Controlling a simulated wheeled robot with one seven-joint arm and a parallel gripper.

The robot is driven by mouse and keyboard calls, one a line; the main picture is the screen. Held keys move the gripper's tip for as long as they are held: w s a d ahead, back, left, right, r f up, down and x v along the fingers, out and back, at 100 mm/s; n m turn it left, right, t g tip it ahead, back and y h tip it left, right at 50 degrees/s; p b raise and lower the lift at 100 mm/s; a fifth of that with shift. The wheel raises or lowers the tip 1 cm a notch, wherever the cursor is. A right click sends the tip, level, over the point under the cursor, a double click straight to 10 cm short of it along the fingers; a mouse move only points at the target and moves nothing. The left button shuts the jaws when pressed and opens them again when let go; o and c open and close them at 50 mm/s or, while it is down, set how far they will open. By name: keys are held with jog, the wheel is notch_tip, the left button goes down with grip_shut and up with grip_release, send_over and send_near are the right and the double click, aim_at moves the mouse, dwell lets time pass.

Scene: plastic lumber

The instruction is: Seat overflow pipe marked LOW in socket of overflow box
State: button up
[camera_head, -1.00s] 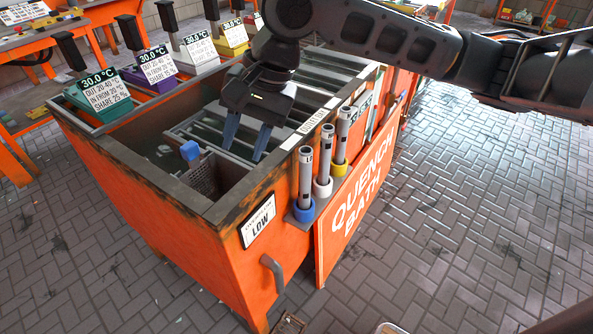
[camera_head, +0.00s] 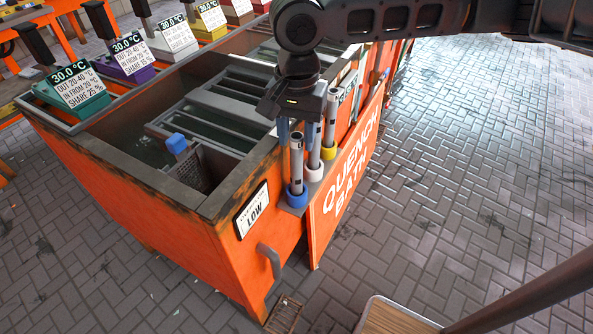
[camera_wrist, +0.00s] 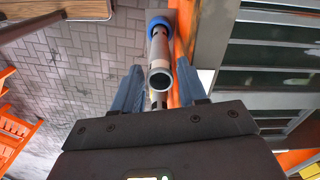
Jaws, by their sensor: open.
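Three grey pipes stand upright in a rack on the bath's outer side: one with a blue collar (camera_head: 296,165), one with a white collar (camera_head: 314,145) and one with a yellow collar (camera_head: 330,120). No marking on them is legible. My gripper (camera_head: 298,138) is open over the pipe tops. In the wrist view, the blue-collared pipe (camera_wrist: 160,60) stands between its spread blue fingers, its round open end facing me; gaps show on both sides. The overflow box (camera_head: 192,170) is a perforated grey box inside the bath's near corner, with a blue block on top. Its socket is hidden.
The orange bath (camera_head: 180,230) has a high rim between the rack and the box. A LOW plate (camera_head: 253,210) is on its near end. Grey slats (camera_head: 215,115) cross its inside. Thermometer displays (camera_head: 75,90) line the far rim.

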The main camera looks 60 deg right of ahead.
aim_at(297, 154)
notch_tip(297, 154, down, 5)
jog(key=shift+f, duration=0.1)
jog(key=shift+c, duration=0.3)
grip_shut()
